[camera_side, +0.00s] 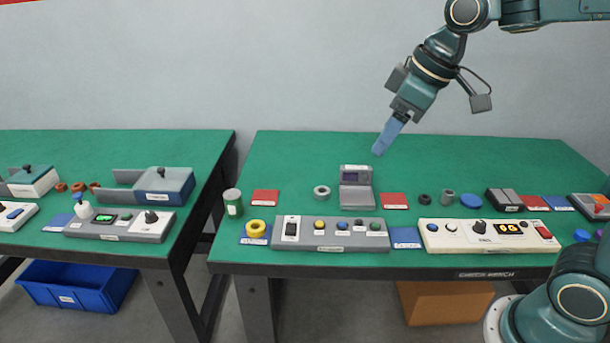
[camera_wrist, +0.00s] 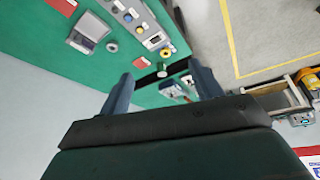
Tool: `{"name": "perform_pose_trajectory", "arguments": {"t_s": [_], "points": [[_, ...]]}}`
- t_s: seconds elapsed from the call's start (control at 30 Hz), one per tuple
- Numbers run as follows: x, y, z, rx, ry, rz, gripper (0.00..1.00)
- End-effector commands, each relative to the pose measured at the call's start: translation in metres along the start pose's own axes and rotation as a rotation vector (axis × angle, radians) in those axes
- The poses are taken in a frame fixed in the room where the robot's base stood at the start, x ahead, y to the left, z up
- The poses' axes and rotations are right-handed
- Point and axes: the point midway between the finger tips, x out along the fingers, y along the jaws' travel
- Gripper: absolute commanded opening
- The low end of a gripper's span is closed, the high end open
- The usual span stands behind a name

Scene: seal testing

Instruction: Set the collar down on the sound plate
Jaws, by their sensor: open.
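Several ring-shaped parts lie on the green bench, and I cannot tell for sure which is the collar. A grey ring (camera_side: 322,191) lies left of the grey display device, a yellow ring (camera_side: 257,228) rests on a blue plate (camera_side: 244,239) at front left, and a small black ring (camera_side: 425,198) lies right of centre. Red plates (camera_side: 265,197) (camera_side: 394,201) and another blue plate (camera_side: 406,238) lie flat; their labels are too small to read, so the sound plate is not identifiable. My gripper (camera_side: 379,151) is open and empty, above the back of the bench. Its spread fingers show in the wrist view (camera_wrist: 162,84).
A grey display device (camera_side: 356,190) stands mid-bench, behind a grey button panel (camera_side: 330,234). A white control box (camera_side: 488,235) is at front right, and a green jar (camera_side: 233,203) at left. The bench's back strip is clear. A second bench (camera_side: 120,150) stands left across a gap.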

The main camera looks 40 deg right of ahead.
Motion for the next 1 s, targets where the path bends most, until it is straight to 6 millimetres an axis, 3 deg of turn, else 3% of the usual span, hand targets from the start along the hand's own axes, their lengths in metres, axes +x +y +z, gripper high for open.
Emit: {"name": "perform_pose_trajectory", "arguments": {"t_s": [0.3, 0.6, 0.8, 1.0], "points": [[-0.029, -0.019, 0.077, 0.185, 0.035, 0.068, 0.64], [-0.033, -0.030, 0.137, 0.333, 0.067, 0.114, 0.64], [-0.032, -0.033, 0.151, 0.368, 0.073, 0.123, 0.64], [-0.031, -0.033, 0.152, 0.371, 0.073, 0.124, 0.64]]}}
